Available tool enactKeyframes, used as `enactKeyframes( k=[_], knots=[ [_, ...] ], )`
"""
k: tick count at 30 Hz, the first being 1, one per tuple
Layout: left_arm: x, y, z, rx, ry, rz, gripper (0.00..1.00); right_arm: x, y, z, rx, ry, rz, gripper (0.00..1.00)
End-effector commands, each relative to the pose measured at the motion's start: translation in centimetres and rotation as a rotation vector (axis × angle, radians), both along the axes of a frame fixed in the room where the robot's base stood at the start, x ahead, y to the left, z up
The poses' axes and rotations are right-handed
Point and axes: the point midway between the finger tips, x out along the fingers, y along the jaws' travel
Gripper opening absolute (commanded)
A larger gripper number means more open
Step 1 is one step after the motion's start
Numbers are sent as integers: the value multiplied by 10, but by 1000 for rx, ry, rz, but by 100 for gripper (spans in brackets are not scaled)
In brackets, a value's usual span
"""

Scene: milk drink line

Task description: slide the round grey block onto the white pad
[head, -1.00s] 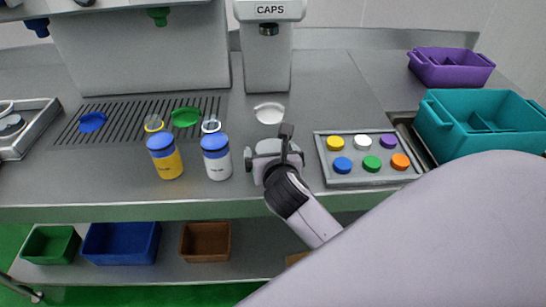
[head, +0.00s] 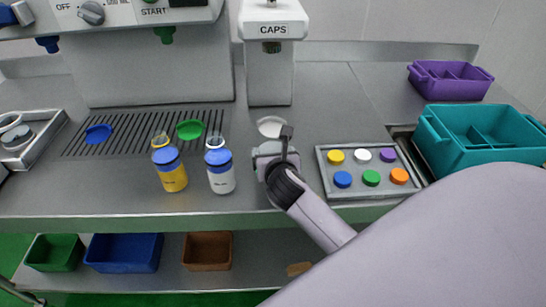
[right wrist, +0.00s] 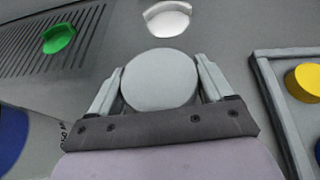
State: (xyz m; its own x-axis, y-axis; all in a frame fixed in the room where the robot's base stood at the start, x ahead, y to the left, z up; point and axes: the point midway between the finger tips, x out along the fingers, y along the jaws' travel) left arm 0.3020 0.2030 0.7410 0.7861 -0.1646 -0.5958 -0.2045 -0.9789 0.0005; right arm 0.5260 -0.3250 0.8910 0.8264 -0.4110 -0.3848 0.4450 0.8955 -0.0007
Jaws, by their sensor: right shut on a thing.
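The round grey block (right wrist: 160,80) lies between the fingers of my right gripper (right wrist: 158,84) in the right wrist view, with both fingers against its sides. In the head view my right gripper (head: 271,154) is low at the counter, and the block is mostly hidden there. The white pad (head: 270,126) is on the counter just beyond the gripper, below the CAPS dispenser. In the right wrist view the white pad (right wrist: 168,18) is straight ahead of the block, with a small gap of counter between them. My left gripper is not in view.
Left of the gripper stand a white bottle (head: 220,176) and a yellow bottle (head: 170,174), both blue-capped. Right is a grey tray (head: 372,188) of coloured discs, close beside the gripper. The CAPS dispenser (head: 270,70) rises behind the pad. Green (head: 190,130) and blue (head: 98,133) pads lie on the grille.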

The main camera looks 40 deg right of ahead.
Motion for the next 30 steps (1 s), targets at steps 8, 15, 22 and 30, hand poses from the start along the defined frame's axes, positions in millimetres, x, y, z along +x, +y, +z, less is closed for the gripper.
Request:
enactKeyframes(
  k=[8, 15, 22, 30],
  knots=[
    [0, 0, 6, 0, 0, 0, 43, 13, -9, 1, 0, -3, 1, 42],
    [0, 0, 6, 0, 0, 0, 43, 14, -9, 2, 0, -4, 1, 42],
    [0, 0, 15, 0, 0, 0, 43, 33, -22, 5, -3, -5, 0, 42],
    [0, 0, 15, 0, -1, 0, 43, 58, -38, 3, -3, -5, 1, 42]
  ],
)
